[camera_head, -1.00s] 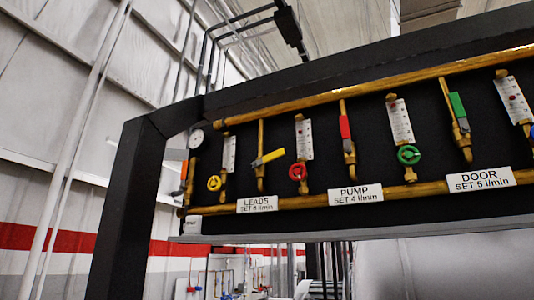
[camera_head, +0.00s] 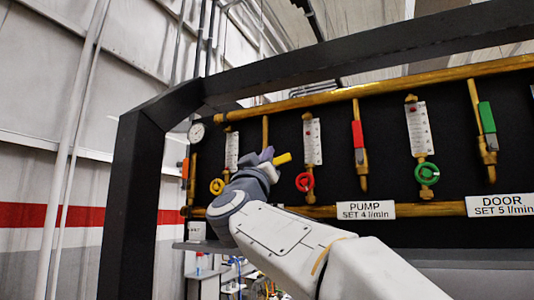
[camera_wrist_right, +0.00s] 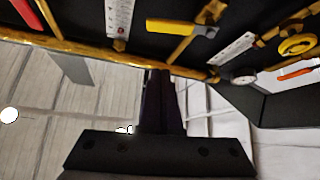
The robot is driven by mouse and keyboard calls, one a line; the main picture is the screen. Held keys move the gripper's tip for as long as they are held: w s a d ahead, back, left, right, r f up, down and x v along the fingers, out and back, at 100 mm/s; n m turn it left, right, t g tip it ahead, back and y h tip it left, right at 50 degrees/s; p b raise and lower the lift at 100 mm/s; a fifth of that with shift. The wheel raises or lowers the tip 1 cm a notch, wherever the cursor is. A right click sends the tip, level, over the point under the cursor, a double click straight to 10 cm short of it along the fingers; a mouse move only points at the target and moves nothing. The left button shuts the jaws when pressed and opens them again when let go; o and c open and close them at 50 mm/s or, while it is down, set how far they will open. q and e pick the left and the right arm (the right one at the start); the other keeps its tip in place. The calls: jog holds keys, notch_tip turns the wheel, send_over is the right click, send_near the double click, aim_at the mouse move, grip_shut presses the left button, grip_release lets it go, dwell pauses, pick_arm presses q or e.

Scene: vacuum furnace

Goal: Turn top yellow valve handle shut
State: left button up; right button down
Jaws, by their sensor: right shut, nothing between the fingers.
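The yellow valve handle (camera_head: 283,159) is on the panel's upper left. In the head view only its right end shows; my right gripper and wrist hide the rest. My right gripper (camera_head: 265,156) is in front of the panel, over the handle's left part in the head view. In the wrist view my right gripper's dark fingers (camera_wrist_right: 161,78) are together and empty, apart from the handle. I cannot tell their exact distance. My left gripper is out of view.
A round yellow knob (camera_head: 217,186) and a red knob (camera_head: 305,182) flank the handle. A red lever (camera_head: 358,134) and a green lever (camera_head: 487,117) are farther right. A brass pipe (camera_head: 370,83) runs along the top, and a black frame post (camera_head: 125,205) stands at the left.

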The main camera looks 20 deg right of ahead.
jog(key=p+x, duration=0.6)
jog(key=x, duration=0.4)
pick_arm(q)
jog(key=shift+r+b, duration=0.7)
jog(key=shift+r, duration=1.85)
pick_arm(e)
jog(key=shift+s+d+f, duration=0.1)
jog(key=shift+s+f, duration=0.1)
jog(key=shift+f, duration=0.55)
jog(key=shift+s+f, duration=0.15)
jog(key=shift+f, duration=0.55)
jog(key=shift+s+d+f, duration=0.1)
jog(key=shift+s+f, duration=0.1)
jog(key=shift+f, duration=0.55)
